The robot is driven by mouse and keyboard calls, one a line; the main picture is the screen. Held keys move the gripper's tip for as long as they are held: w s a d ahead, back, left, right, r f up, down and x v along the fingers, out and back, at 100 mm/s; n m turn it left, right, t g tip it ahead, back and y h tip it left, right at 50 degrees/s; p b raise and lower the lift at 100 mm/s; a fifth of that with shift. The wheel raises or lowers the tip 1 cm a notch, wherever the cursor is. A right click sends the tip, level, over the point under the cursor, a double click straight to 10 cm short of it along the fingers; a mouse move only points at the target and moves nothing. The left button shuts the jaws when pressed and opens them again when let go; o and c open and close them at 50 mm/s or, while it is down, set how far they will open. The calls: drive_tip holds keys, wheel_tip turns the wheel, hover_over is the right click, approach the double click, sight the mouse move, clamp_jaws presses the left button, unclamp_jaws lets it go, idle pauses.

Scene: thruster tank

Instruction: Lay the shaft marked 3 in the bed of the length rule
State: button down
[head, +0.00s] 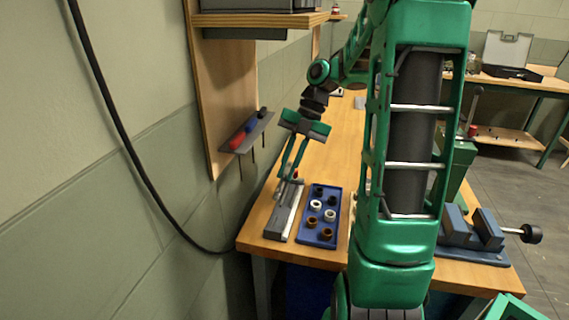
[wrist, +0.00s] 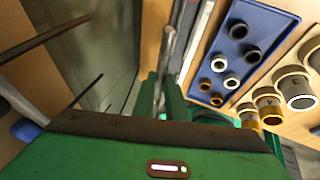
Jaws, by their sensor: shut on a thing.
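My gripper (head: 289,179) reaches down over the back of the table's left end, and its green fingers are shut on a thin metal shaft. The shaft (wrist: 167,48) shows in the wrist view as a grey rod between the fingers (wrist: 160,95); no number can be read on it. The length rule (head: 285,214) appears to be the long grey bar on the table just below my fingertips. It also shows in the wrist view (wrist: 196,45), right of the shaft. The shaft looks apart from the rule in the wrist view; its height above it cannot be told.
A blue tray (head: 334,221) with several dark, white and brown rings lies right of the rule. Several larger bushings (wrist: 297,88) stand beyond it in the wrist view. A tool rack (head: 251,130) is on the wall side. A vise (head: 474,233) stands at the table's right.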

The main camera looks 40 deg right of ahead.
drive_tip(key=shift+d+f, duration=0.25)
drive_tip(key=shift+f, duration=0.35)
drive_tip(key=shift+d+f, duration=0.2)
drive_tip(key=shift+f, duration=0.35)
drive_tip(key=shift+s+f, duration=0.1)
drive_tip(key=shift+f, duration=2.55)
drive_tip(key=shift+s+f, duration=0.1)
drive_tip(key=shift+f, duration=0.1)
drive_tip(key=shift+s+f, duration=0.15)
drive_tip(key=c, duration=1.8)
unclamp_jaws()
drive_tip(key=shift+o, duration=0.4)
drive_tip(key=shift+w+d+r, duration=0.3)
drive_tip(key=shift+r, duration=0.1)
drive_tip(key=shift+o, duration=0.2)
drive_tip(key=v, duration=1)
drive_tip(key=shift+r, duration=0.35)
drive_tip(key=shift+a, duration=0.15)
